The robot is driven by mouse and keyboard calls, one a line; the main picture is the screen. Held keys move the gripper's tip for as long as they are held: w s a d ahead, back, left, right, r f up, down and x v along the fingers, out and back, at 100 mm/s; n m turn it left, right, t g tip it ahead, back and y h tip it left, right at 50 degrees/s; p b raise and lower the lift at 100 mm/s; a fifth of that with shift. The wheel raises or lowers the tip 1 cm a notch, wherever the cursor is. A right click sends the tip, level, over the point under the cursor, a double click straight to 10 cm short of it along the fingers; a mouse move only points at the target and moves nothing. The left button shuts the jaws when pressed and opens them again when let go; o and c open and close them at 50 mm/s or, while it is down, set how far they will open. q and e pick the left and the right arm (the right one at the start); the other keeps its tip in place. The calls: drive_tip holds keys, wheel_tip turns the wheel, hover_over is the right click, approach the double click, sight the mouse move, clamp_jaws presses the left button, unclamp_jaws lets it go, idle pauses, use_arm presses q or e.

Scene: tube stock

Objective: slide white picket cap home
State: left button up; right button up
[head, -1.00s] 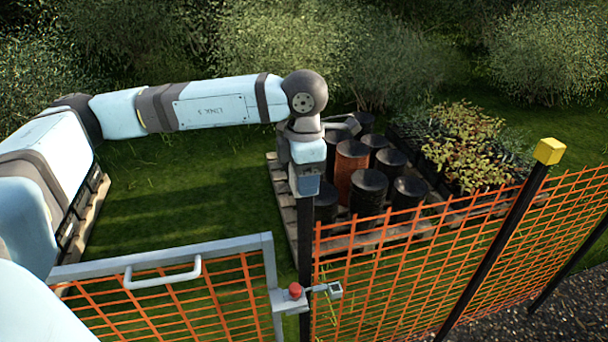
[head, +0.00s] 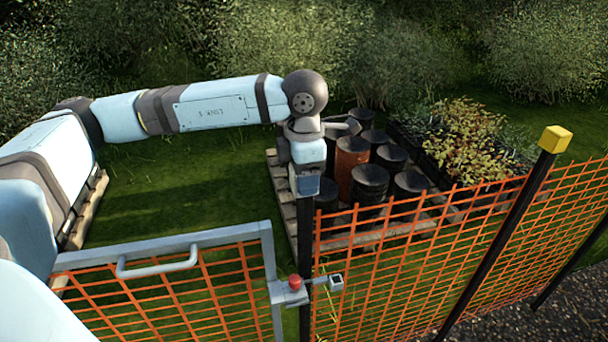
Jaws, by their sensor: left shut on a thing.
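My left gripper (head: 306,186) points down at the top of a black fence post (head: 305,235). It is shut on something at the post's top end. The white picket cap does not show clearly; the hand and wrist cover that spot. I cannot tell how far down on the post the cap sits. My right gripper is not in view.
Orange mesh (head: 400,270) runs right from the held post. A grey gate (head: 165,245) with a handle stands left, its red-knobbed latch (head: 295,283) against the post. Behind are black pots (head: 369,182), an orange-brown pot (head: 351,160) and a plant tray (head: 465,150). Grass lies open left.

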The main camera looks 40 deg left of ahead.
use_arm(q)
drive_tip(key=o, duration=1)
drive_tip(key=shift+r, duration=0.2)
wheel_tip(320, 180, up, 13)
drive_tip(key=shift+r+b, duration=0.2)
drive_tip(key=shift+b, duration=0.45)
